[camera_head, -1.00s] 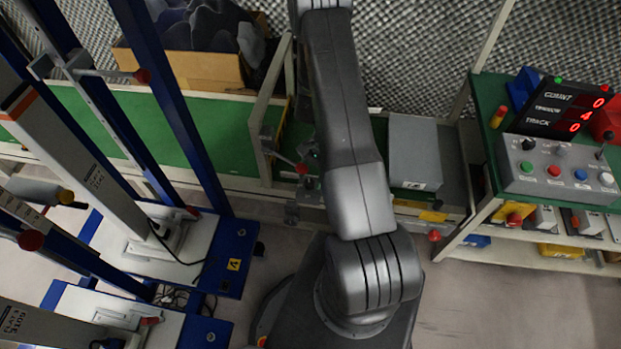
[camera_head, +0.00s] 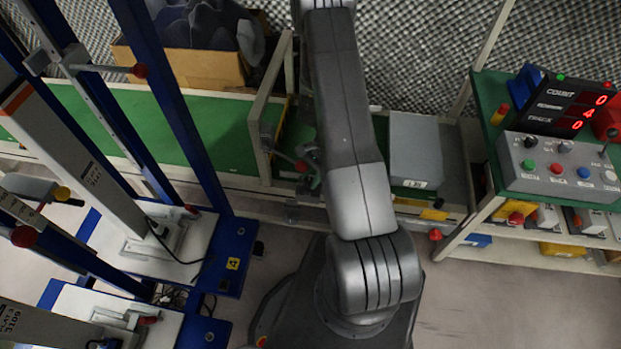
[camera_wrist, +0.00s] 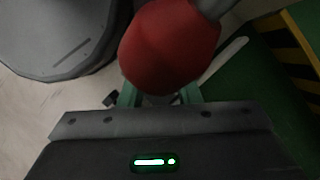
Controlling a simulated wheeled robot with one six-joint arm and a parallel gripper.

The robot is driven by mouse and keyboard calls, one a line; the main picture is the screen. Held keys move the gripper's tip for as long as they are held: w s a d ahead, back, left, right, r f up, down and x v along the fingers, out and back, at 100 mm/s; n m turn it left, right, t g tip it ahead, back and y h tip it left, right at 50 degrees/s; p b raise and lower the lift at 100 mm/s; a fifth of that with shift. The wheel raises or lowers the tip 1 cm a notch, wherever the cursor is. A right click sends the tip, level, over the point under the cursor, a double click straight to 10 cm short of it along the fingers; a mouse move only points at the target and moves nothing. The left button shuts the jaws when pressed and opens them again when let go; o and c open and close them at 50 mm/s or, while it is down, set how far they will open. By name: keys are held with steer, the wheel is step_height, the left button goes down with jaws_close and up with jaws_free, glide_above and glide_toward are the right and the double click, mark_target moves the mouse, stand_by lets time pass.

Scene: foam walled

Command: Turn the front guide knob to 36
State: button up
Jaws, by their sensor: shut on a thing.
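A round red knob (camera_wrist: 170,45) fills the top middle of the wrist view. My gripper (camera_wrist: 160,97) is shut on the red knob, with its two green fingertips at the knob's near side. The fingertips are partly hidden behind the knob and the gripper body. In the head view a small red knob (camera_head: 302,166) on a grey lever shows at the front of the green bench, just left of my arm. My gripper is mostly hidden by my arm there. No scale or number for the guide can be read.
A grey box (camera_head: 415,150) stands right of my arm. A control panel (camera_head: 560,170) and red-digit display (camera_head: 568,105) stand at the right. Blue-framed posts (camera_head: 175,110) crowd the left. Floor (camera_head: 520,305) is clear at lower right.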

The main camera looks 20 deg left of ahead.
steer(key=shift+m+t, duration=0.3)
steer(key=shift+m, duration=0.3)
steer(key=o, duration=1)
steer(key=v, duration=1.3)
steer(key=shift+w+d+r+p, duration=0.25)
steer(key=shift+d+p, duration=0.05)
steer(key=shift+p, duration=0.05)
